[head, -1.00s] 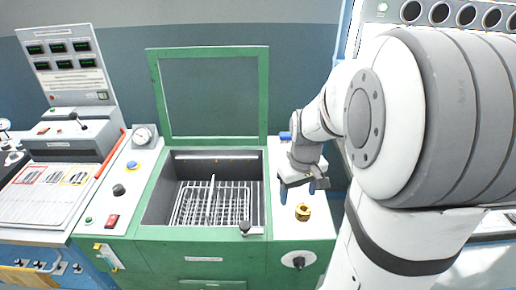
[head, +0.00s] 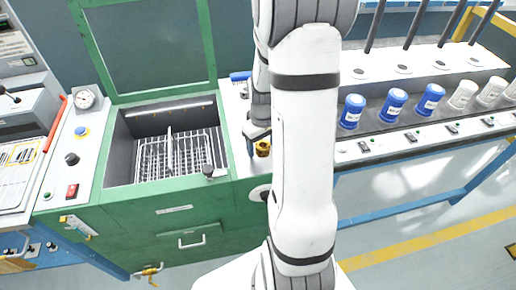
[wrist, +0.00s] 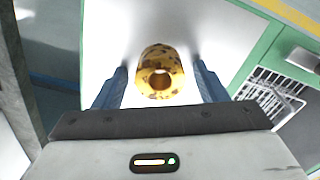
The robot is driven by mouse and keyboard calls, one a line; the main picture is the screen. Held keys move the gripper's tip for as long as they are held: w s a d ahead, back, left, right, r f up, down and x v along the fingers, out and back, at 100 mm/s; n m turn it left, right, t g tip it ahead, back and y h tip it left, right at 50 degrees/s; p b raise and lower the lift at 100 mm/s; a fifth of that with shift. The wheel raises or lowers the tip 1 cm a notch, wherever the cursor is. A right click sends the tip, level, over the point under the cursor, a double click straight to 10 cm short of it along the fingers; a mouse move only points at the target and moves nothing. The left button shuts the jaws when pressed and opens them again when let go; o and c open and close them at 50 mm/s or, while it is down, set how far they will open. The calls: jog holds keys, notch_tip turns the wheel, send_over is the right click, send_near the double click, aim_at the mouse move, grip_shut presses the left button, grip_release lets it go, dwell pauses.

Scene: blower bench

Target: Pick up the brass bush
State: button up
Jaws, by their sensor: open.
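The brass bush (head: 263,148) stands on the white top at the right of the green machine, partly behind my arm in the head view. In the wrist view the brass bush (wrist: 160,72) is a yellow, dark-speckled ring with a round hole. It lies between and slightly beyond my gripper's two blue fingers. My gripper (wrist: 160,88) is open, with a finger on each side and a clear gap between each finger and the bush. In the head view my gripper (head: 256,140) is mostly hidden by my arm.
The green machine's open basin (head: 165,145) holds a wire basket, with a black knob (head: 208,171) at its front right corner. Blue and white containers (head: 395,103) stand on a bench at the right. A gauge (head: 85,97) sits on the left panel.

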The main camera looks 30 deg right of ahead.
jog(key=shift+c, duration=0.6)
jog(key=c, duration=1.1)
